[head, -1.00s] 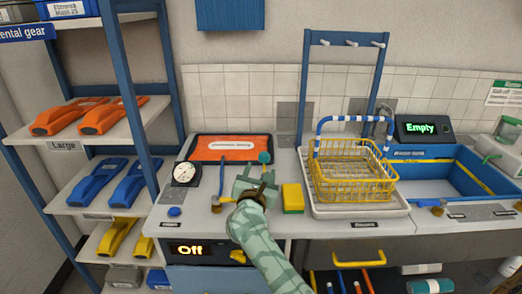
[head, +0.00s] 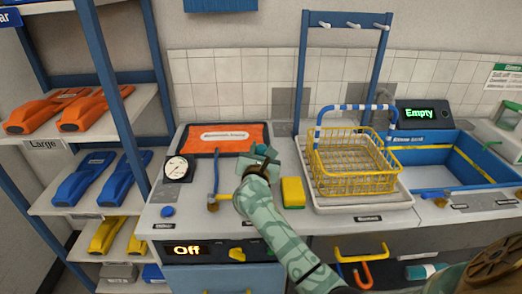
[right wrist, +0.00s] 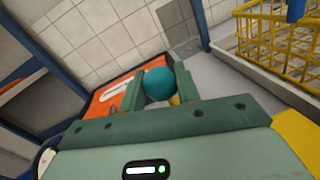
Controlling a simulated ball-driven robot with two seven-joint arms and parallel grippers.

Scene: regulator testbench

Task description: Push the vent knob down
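The vent knob is a teal ball (right wrist: 160,84) in the right wrist view. It sits between the two green fingers of my right gripper (right wrist: 158,90), which appear to touch it on both sides. In the head view my right gripper (head: 263,154) is over the bench, in front of the orange tray's right end, and hides most of the knob. The knob's stem is hidden too. My left gripper is not in view.
The orange tray (head: 208,139) lies behind. The front display (head: 187,249) reads Off.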

